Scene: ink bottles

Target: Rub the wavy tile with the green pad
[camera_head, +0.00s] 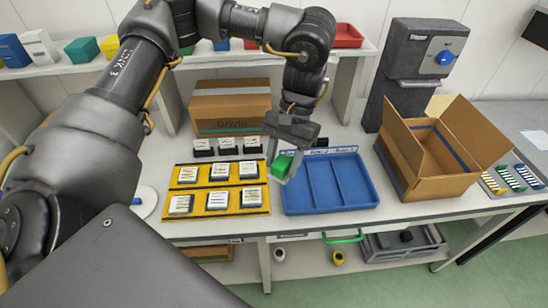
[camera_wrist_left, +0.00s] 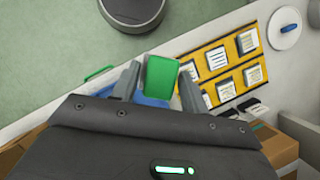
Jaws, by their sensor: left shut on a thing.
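My left gripper (camera_head: 287,165) is shut on the green pad (camera_head: 281,167) and holds it above the left end of the blue tray, just right of the yellow racks. In the left wrist view the green pad (camera_wrist_left: 160,77) shows between the two fingers (camera_wrist_left: 158,88). Several white tiles with dark patterns sit in two rows on yellow racks, among them a back tile (camera_head: 220,171) and a front tile (camera_head: 180,204). The patterns are too small for me to tell which tile is wavy. The pad is apart from the tiles. My right gripper is not in view.
The blue compartmented tray (camera_head: 372,192) looks empty. An open cardboard box (camera_head: 425,178) stands right of it, and a closed box (camera_head: 230,103) stands behind the racks. Small dark holders with white cards (camera_head: 227,146) stand between. A white disc (camera_head: 146,203) lies at the left.

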